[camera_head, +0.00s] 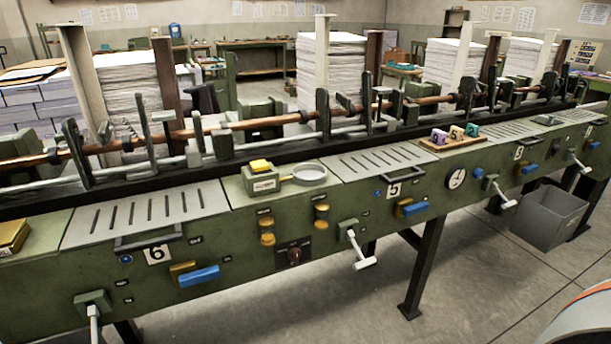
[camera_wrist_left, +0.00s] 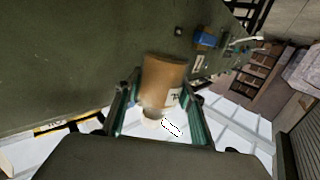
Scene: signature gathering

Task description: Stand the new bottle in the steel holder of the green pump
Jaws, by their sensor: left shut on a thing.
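The green pump (camera_head: 262,180), with a yellow top, sits on the machine's upper face in the head view. Its round steel holder (camera_head: 309,174) is joined to its right side, and nothing stands in it. In the left wrist view my left gripper (camera_wrist_left: 158,98) is shut on the brown bottle (camera_wrist_left: 162,80), one finger on each side. The bottle shows a pale label edge and a whitish end towards the palm. The left gripper and bottle are not in the head view, so their distance from the holder cannot be told. My right gripper is in neither view.
The long green machine (camera_head: 225,260) has slotted plates (camera_head: 145,215) either side of the pump. Rods and upright arms (camera_head: 325,120) run behind it. White levers (camera_head: 360,250) stick out in front. A wooden tray (camera_head: 430,147) with coloured blocks lies to the right. A grey bin (camera_head: 549,217) stands on the floor.

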